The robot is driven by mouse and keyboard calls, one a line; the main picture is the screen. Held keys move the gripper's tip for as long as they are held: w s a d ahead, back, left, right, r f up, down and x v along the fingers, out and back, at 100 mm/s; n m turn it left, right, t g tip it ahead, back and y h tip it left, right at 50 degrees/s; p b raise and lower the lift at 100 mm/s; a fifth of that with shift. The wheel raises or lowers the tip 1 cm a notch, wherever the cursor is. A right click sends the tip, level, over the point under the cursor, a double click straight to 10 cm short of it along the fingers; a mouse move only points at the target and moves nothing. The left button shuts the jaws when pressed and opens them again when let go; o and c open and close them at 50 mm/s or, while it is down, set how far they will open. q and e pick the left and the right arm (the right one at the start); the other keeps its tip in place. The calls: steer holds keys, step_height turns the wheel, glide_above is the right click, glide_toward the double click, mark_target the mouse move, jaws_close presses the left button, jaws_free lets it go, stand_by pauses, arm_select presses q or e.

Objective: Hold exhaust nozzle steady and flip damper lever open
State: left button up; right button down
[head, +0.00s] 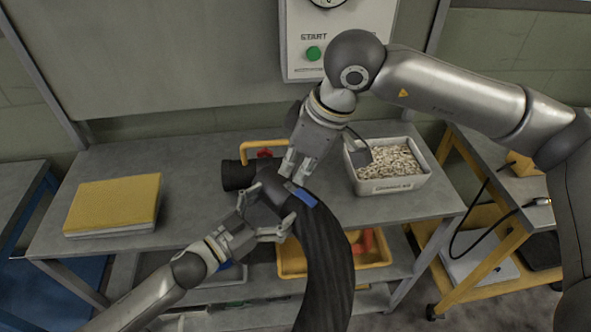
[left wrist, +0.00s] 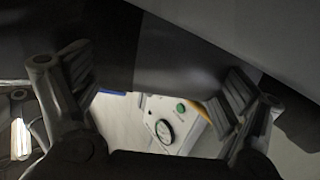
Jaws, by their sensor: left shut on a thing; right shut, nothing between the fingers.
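The dark exhaust nozzle (head: 262,196) joins a thick black ribbed hose (head: 327,255) that hangs over the front of the bench. A blue damper lever (head: 301,195) lies along the top of the nozzle near the hose. My left gripper (head: 267,214) is shut around the nozzle from the front. In the left wrist view the dark nozzle (left wrist: 180,60) spans between the fingers, with a bit of blue (left wrist: 112,92) below it. My right gripper (head: 292,173) is shut and empty, pointing down just above the lever; I cannot tell whether it touches.
On the bench (head: 195,205) lie a yellow-topped binder or book (head: 115,202) at left and a white bin of pale pieces (head: 393,183) at right. A black cylinder (head: 237,176) and yellow handle (head: 262,144) sit behind the nozzle. A panel with a green START button (head: 313,53) is behind.

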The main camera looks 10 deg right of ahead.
arm_select(q)
steer(key=o, duration=1.7)
